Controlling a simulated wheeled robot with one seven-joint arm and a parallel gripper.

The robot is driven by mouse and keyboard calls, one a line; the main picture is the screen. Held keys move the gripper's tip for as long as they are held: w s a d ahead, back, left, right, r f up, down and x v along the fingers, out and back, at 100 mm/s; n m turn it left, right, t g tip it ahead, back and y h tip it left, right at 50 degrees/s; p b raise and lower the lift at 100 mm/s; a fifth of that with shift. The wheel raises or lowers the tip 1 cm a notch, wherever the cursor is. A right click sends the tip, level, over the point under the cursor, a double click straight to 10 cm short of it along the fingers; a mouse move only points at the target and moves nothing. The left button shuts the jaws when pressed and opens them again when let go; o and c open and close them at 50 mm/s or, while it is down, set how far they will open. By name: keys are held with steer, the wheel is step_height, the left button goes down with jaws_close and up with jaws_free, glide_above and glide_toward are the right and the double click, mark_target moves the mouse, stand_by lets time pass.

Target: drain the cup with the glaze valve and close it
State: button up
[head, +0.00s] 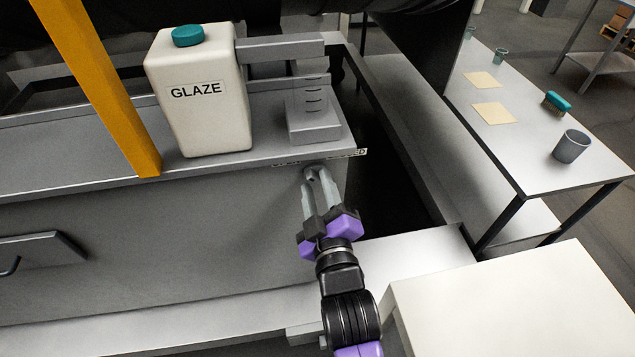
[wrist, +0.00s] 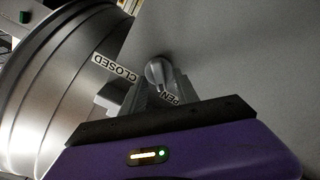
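The white glaze tank (head: 200,105) with a teal cap stands on the grey cabinet top in the head view. A grey cup-like block with dark level marks (head: 312,97) stands right of it, under an arm from the tank. My gripper (head: 318,178) is at the cabinet's front edge, below a partly hidden label. In the wrist view a rounded grey valve handle end (wrist: 157,71) sits between or just beyond my fingertips (wrist: 160,88). The "CLOSED" label (wrist: 115,68) is left of it; the "OPEN" label (wrist: 172,98) is partly covered by my finger. Grip contact is unclear.
A yellow post (head: 100,85) rises left of the tank. A side table at right holds a grey cup (head: 571,146), a teal brush (head: 557,101) and yellow sheets (head: 493,113). A white tabletop (head: 500,310) is at front right. A large metal round body (wrist: 60,80) fills the wrist view's left.

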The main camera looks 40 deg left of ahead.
steer(key=shift+w+a, duration=0.1)
steer(key=shift+c, duration=0.5)
jaws_close()
steer(key=m, duration=0.4)
steer(key=shift+m, duration=0.3)
steer(key=m, duration=0.4)
steer(key=shift+w+r+m, duration=0.1)
steer(key=shift+m, duration=0.2)
steer(key=m+p, duration=0.1)
steer(key=m, duration=0.3)
steer(key=shift+m, duration=0.3)
steer(key=shift+w+d+m+p, duration=0.15)
steer(key=shift+m+p, duration=0.3)
steer(key=shift+m, duration=0.6)
steer(key=shift+s+d+m+p, duration=0.1)
steer(key=shift+m+p, duration=0.35)
steer(key=shift+m, duration=0.6)
steer(key=shift+w, duration=0.1)
